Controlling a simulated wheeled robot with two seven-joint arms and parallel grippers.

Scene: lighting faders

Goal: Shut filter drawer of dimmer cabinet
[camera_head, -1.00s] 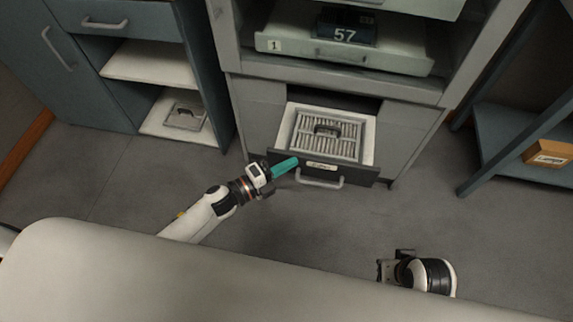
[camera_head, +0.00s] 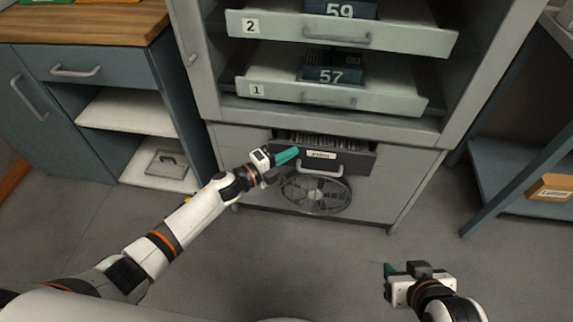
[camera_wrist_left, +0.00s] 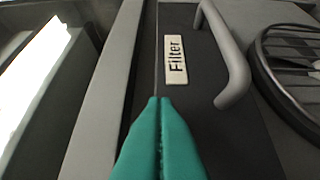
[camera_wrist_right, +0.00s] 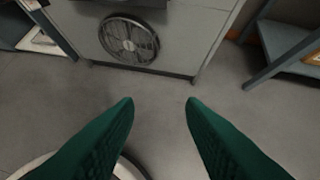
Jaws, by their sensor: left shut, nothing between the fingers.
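The dark filter drawer (camera_head: 352,160) stands partly out of the lower front of the grey dimmer cabinet (camera_head: 255,150). Its label reads "Filter" (camera_wrist_left: 176,58), and a grey bar handle (camera_head: 320,172) is below the label. Part of the ribbed filter (camera_head: 318,139) shows above the drawer front. My left gripper (camera_head: 296,151) is shut and empty, its teal tips at the left part of the drawer front. In the left wrist view the tips (camera_wrist_left: 159,102) are close to the front beside the label; contact is not certain. My right gripper (camera_wrist_right: 160,105) is open and empty, away from the cabinet.
A round fan grille (camera_head: 316,196) sits below the drawer. Above it, trays labelled 1 (camera_head: 275,93) and 2 (camera_head: 290,27) stick out of the cabinet. A blue cabinet (camera_head: 95,65) stands left, and a shelf with a box (camera_head: 552,188) right. The floor between is clear.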

